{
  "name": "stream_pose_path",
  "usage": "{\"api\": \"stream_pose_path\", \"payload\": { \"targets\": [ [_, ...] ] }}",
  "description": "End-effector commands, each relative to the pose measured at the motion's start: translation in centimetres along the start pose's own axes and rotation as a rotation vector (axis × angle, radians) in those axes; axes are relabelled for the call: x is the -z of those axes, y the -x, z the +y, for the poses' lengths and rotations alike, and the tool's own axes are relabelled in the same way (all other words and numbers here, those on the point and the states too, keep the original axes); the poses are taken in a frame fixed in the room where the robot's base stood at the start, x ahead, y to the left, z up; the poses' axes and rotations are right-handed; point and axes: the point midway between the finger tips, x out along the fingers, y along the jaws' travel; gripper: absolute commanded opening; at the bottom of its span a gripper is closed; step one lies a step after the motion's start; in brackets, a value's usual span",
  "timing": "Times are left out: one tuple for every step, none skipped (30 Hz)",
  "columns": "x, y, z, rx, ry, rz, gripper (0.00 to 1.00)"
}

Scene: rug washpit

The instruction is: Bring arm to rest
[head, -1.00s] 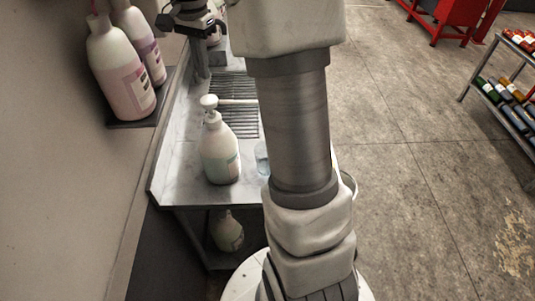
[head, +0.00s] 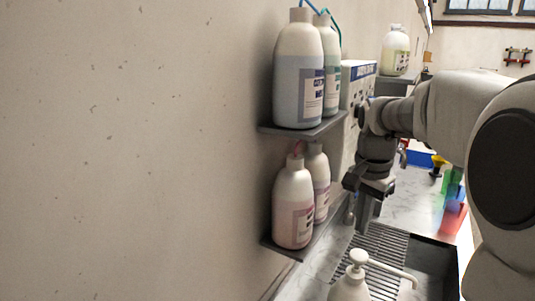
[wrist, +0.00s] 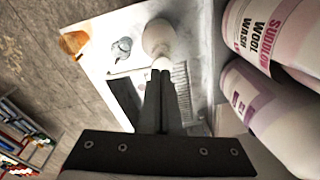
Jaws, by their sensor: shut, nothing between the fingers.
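My gripper (head: 362,217) shows in the head view to the right of the wall shelves, pointing down above the counter's ribbed drain area. In the wrist view its two dark fingers (wrist: 162,76) lie together, shut and empty. A white pump bottle (head: 350,285) stands on the counter below it, partly cut off by the frame's bottom edge; it also shows just past the fingertips in the wrist view (wrist: 158,36). My arm reaches in from the right in the head view.
Bottles with pink liquid (head: 293,205) stand on the lower wall shelf, close to the gripper; they loom at the right in the wrist view (wrist: 280,30). A large bottle (head: 299,75) stands on the upper shelf. Coloured containers (head: 452,205) stand farther back. Open floor (wrist: 60,75) lies beyond the counter.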

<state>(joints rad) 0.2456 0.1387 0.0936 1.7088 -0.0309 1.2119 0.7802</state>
Motion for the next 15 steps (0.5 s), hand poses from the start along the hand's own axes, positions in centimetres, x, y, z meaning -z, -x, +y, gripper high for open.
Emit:
{"api": "stream_pose_path", "payload": {
  "targets": [
    [-1.4, 0.5, 0.6, 0.016, 0.052, 0.022, 0.0],
    [-2.1, 0.7, 0.9, 0.025, 0.084, 0.034, 0.0],
    [-3.1, 1.0, 1.4, 0.035, 0.127, 0.048, 0.0],
    [-3.8, 1.2, 1.7, 0.044, 0.158, 0.06, 0.0],
    [-4.5, 1.3, 2.1, 0.052, 0.19, 0.072, 0.0],
    [-5.4, 1.5, 2.7, 0.062, 0.231, 0.087, 0.0],
    [-6.1, 1.6, 3.0, 0.071, 0.264, 0.099, 0.0],
    [-6.8, 1.6, 3.5, 0.078, 0.296, 0.11, 0.0],
    [-7.7, 1.6, 4.0, 0.089, 0.337, 0.127, 0.0],
    [-8.4, 1.6, 4.5, 0.096, 0.369, 0.139, 0.0],
    [-9.1, 1.6, 4.9, 0.103, 0.4, 0.15, 0.0],
    [-9.9, 1.5, 5.5, 0.114, 0.441, 0.168, 0.0],
    [-10.6, 1.4, 6.0, 0.121, 0.472, 0.18, 0.0],
    [-11.2, 1.3, 6.4, 0.128, 0.503, 0.192, 0.0],
    [-12.1, 1.0, 7.0, 0.138, 0.543, 0.21, 0.0]
  ]
}}
